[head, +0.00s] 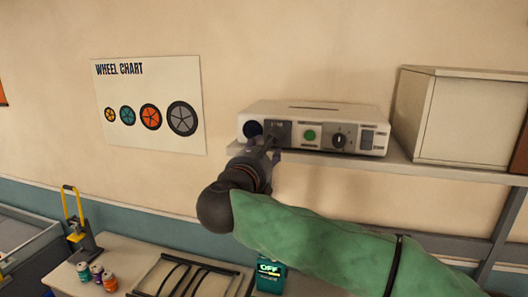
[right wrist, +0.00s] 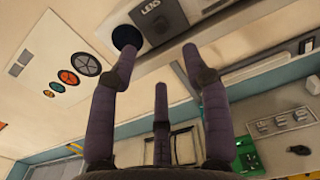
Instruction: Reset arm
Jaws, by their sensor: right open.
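My right gripper (head: 268,142) comes in from the right on my green-sleeved arm and is in front of the left front of a white projector-like box (head: 318,113). The box has a dark round lens (head: 252,129), a green button (head: 309,135) and a dark knob (head: 338,140). In the right wrist view my gripper (right wrist: 160,62) has its three fingers spread, with nothing between them. One fingertip lies just below the lens (right wrist: 126,36) in that picture; I cannot tell whether it touches. My left gripper is not in view.
The box stands on a wall shelf (head: 450,174) beside a large cream box (head: 460,118). A wheel chart (head: 150,105) hangs on the wall. Below are a workbench (head: 130,262) with small cans (head: 96,271), a black rack (head: 185,279) and a green box reading OFF (head: 270,270).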

